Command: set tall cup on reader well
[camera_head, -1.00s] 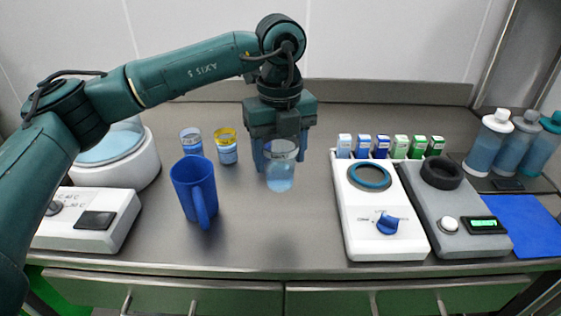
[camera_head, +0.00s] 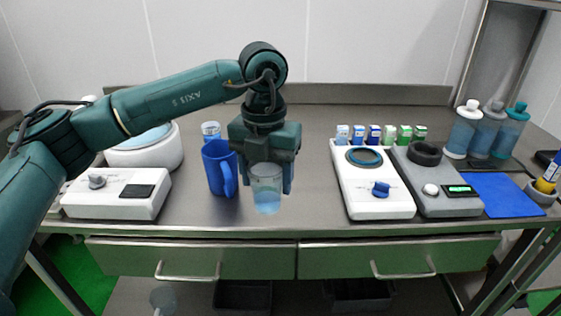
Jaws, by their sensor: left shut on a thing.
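A clear tall cup (camera_head: 266,196) with pale blue liquid in its lower part is held upright by my left gripper (camera_head: 265,182), whose fingers show on both sides of it. It looks lifted above the steel counter, right of the blue mug. To the right is a grey device (camera_head: 433,192) with a black ring well (camera_head: 425,154), a white knob and a lit green display. Beside it a white device (camera_head: 372,198) carries a teal-rimmed ring well (camera_head: 364,157) and a blue knob. Both rings look empty. My right gripper is not in view.
A blue mug (camera_head: 219,168) stands close left of the held cup. Small cartons (camera_head: 373,135) line up behind the white device. Bottles (camera_head: 487,131) and a blue mat (camera_head: 502,196) are at right. Counter between cup and white device is clear.

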